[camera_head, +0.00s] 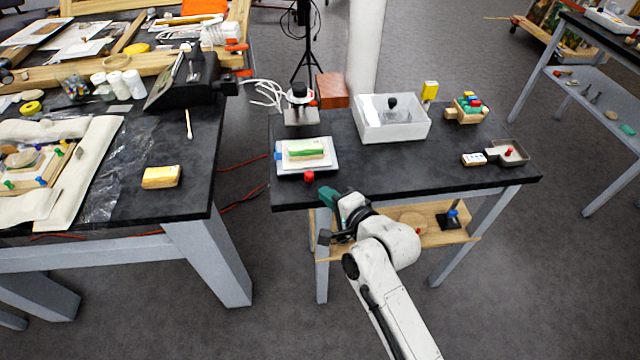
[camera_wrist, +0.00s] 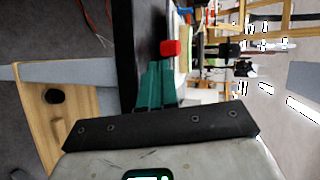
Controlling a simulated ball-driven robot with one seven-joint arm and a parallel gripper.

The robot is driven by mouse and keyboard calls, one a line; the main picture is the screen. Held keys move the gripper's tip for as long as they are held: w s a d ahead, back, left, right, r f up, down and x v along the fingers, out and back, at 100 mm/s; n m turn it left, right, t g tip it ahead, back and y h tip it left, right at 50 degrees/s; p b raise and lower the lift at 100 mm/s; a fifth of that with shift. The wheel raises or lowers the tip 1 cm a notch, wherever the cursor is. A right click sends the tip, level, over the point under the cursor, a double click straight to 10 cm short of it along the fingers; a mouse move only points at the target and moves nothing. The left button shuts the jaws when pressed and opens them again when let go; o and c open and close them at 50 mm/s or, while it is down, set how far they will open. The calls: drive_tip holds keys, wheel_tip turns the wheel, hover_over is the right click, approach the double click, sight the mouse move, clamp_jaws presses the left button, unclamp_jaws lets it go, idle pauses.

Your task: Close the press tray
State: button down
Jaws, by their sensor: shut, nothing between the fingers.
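The press tray (camera_head: 283,169) is a flat pale tray with a red knob (camera_head: 309,176) at its front. It lies near the front edge of the dark table, forward of the small press (camera_head: 299,108). A block with a green stripe (camera_head: 305,150) lies on the tray. My gripper (camera_head: 328,198) is below and slightly right of the knob in the head view, at the table's front edge. Its green fingers are together and empty. In the wrist view the red knob (camera_wrist: 171,48) shows just beyond the fingertips (camera_wrist: 158,66), and I cannot tell whether they touch it.
A brick-red block (camera_head: 332,90) and a white basin (camera_head: 392,133) stand behind and right of the tray. A small tray with a red peg (camera_head: 514,153) is at the table's right. A wooden shelf (camera_head: 430,238) is underneath. A cluttered bench (camera_head: 190,215) stands left across a gap.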

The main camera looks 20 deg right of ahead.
sight(317, 153)
drive_tip(key=shift+w+a, duration=0.15)
drive_tip(key=shift+w, duration=0.8)
drive_tip(key=shift+w+a, duration=0.1)
drive_tip(key=shift+w, duration=0.8)
drive_tip(key=shift+w, duration=0.1)
drive_tip(key=w+d+b, duration=0.1)
drive_tip(key=w, duration=0.2)
drive_tip(key=w+d+b, duration=0.1)
drive_tip(key=w, duration=0.2)
drive_tip(key=w+d+b, duration=0.1)
drive_tip(key=w+b, duration=0.1)
drive_tip(key=w, duration=0.1)
drive_tip(key=shift+w+f, duration=0.15)
drive_tip(key=shift+w, duration=0.1)
drive_tip(key=shift+w+d, duration=0.15)
drive_tip(key=shift+w, duration=0.15)
drive_tip(key=shift+w+r, duration=0.15)
drive_tip(key=shift+r, duration=0.15)
drive_tip(key=shift+d+r, duration=0.1)
